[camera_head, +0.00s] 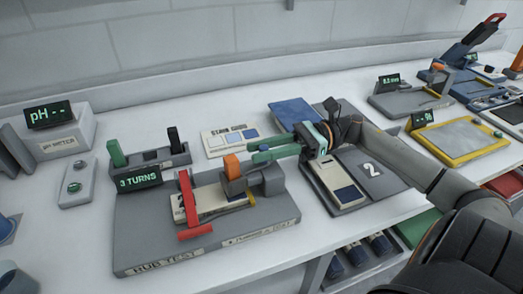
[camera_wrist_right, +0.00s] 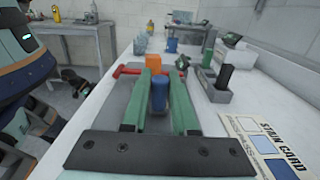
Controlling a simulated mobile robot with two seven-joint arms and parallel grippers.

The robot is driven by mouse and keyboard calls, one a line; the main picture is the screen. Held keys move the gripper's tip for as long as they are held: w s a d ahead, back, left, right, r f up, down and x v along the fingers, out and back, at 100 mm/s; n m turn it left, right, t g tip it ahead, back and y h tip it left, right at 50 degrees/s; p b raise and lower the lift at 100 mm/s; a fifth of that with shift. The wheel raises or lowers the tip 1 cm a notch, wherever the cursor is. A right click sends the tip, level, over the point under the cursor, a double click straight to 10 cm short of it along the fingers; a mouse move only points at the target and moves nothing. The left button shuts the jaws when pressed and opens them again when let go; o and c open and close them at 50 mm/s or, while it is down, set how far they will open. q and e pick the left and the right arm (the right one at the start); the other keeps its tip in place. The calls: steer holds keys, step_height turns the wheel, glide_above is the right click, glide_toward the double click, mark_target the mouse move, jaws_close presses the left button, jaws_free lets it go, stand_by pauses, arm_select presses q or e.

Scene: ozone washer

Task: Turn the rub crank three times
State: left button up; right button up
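The rub test rig (camera_head: 150,240) is a grey base labelled "RUB TEST" in the head view. It carries a red bar (camera_head: 188,200), a pale strip (camera_head: 215,200) and a grey block with an orange top (camera_head: 232,166). A display (camera_head: 139,179) on it reads "3 TURNS". My right gripper (camera_head: 258,152) reaches in from the right, its green fingers over the rig's right side. In the right wrist view, a blue upright handle (camera_wrist_right: 159,95), apparently the crank grip, stands between the fingers. Whether they press on it is unclear. The head view hides this handle. My left gripper is out of view.
A stain card (camera_head: 230,139) lies behind the rig. A holder with green and black handles (camera_head: 150,158) stands at its back left. A pH meter (camera_head: 60,135) is farther left. A tray marked "2" (camera_head: 375,185) lies under my right arm.

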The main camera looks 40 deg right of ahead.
steer(key=o, duration=0.4)
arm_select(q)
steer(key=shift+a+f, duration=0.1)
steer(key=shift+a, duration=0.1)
arm_select(e)
steer(key=shift+d, duration=0.1)
arm_select(q)
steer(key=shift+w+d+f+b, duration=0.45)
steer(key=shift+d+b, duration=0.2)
steer(key=shift+b, duration=0.5)
arm_select(e)
steer(key=v, duration=1.2)
steer(key=shift+s+d, duration=0.1)
steer(key=shift+d, duration=0.05)
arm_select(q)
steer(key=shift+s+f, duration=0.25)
